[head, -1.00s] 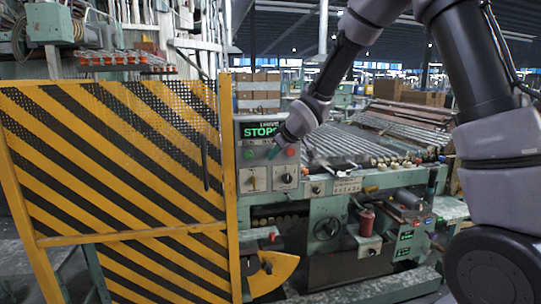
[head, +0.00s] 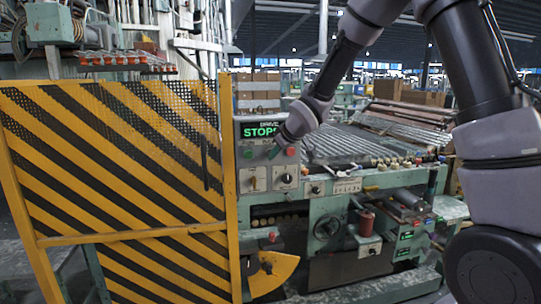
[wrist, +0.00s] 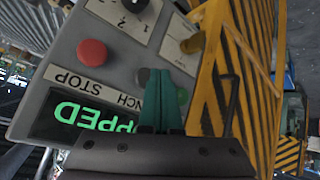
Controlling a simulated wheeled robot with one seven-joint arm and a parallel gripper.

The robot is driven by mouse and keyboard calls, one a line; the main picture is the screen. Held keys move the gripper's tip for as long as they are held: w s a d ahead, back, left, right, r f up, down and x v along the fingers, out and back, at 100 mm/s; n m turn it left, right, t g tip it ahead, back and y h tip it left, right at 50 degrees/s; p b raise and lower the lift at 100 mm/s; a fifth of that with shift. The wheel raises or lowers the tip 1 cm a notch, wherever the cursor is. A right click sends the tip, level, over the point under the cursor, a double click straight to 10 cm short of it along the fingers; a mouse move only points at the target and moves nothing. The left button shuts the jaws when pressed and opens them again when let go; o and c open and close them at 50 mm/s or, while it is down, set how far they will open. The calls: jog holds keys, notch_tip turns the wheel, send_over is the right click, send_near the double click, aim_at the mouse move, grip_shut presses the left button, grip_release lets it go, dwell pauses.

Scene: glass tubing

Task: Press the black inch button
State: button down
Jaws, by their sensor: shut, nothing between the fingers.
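The black inch button (wrist: 143,77) shows partly in the wrist view as a dark round edge beside my fingertips; the fingers hide the rest. My gripper (wrist: 158,73) is shut and empty, its teal fingers pointing at the panel over the button row. In the head view, my gripper (head: 273,153) is between the green and red buttons. I cannot tell whether the tips touch the black button.
The red button (wrist: 93,53) lies left of my fingers in the wrist view, and a green edge shows close on their right. Two rotary switch plates (head: 270,178) sit below the buttons. A yellow-and-black striped guard (head: 115,150) stands left of the panel; glass tubes (head: 350,143) lie to its right.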

dwell(0.3)
jog(key=shift+w+a, duration=0.15)
jog(key=shift+w, duration=0.25)
